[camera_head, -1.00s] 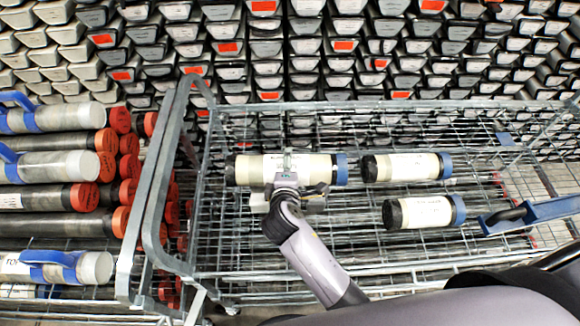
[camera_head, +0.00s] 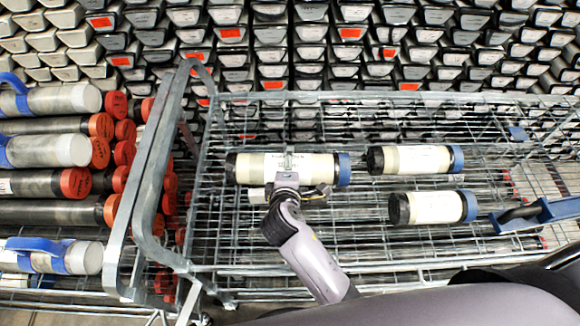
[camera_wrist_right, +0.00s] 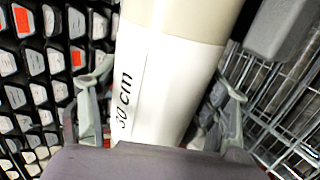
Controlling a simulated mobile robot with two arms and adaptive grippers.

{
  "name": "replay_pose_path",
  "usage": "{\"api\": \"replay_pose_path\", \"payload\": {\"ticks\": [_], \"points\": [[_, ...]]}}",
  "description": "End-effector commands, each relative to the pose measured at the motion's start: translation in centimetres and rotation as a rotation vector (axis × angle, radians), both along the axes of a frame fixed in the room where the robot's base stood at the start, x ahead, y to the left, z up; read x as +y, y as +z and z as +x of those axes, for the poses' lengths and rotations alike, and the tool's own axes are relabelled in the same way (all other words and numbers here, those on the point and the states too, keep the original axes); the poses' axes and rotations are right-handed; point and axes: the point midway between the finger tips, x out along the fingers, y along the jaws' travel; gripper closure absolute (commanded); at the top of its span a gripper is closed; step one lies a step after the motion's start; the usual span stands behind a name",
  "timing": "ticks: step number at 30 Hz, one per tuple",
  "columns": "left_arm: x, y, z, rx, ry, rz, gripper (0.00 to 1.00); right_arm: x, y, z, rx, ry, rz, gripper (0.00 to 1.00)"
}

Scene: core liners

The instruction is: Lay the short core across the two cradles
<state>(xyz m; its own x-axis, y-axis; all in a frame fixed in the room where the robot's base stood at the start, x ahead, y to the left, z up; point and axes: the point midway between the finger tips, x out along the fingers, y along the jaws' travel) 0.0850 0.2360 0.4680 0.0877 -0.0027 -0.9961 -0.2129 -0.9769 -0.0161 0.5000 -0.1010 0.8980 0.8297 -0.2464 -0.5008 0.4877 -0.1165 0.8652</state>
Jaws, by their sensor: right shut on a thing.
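My right gripper (camera_head: 288,170) is shut around the middle of a white core tube (camera_head: 318,168) with a black left end and a blue right cap, above the wire cart. In the right wrist view this core (camera_wrist_right: 165,85) shows the print "30 cm" between the two fingers. How high it hangs over the mesh is hard to tell. Two shorter-looking cores with black and blue ends are in the cart to its right, one further back (camera_head: 415,159) and one nearer (camera_head: 432,207). I cannot make out the two cradles. My left gripper is not in view.
The wire cart (camera_head: 330,262) has a thick grey frame (camera_head: 150,180) at its left. Stacked tubes with red caps (camera_head: 75,183) and white-capped tubes with blue handles (camera_head: 45,151) lie left of it. A blue handle part (camera_head: 540,215) is at right. Racked liners fill the back.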

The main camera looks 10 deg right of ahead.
Motion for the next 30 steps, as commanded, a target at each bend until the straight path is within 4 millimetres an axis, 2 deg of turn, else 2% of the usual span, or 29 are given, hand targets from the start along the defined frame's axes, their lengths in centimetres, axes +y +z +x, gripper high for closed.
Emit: {"api": "replay_pose_path", "payload": {"ticks": [2, 3, 12, 20, 24, 30], "points": [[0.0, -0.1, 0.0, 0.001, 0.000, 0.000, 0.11, 0.0, 0.3, 0.3, -0.014, 0.001, 0.000, 0.91], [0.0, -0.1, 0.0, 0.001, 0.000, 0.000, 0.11, 0.0, -0.3, 0.0, 0.000, 0.000, -0.001, 0.29], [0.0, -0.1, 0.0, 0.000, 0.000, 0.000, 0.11, 0.0, -0.2, 0.0, -0.001, 0.000, 0.000, 0.10], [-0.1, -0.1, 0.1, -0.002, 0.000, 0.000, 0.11, 0.0, -0.2, 0.0, 0.000, 0.000, 0.000, 0.10], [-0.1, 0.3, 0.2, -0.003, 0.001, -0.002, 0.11, 0.0, 0.7, 0.0, -0.001, -0.001, 0.001, 0.10], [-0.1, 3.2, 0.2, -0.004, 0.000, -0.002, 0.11, 0.9, 2.8, -3.2, 0.005, 0.001, 0.002, 0.10]]}}
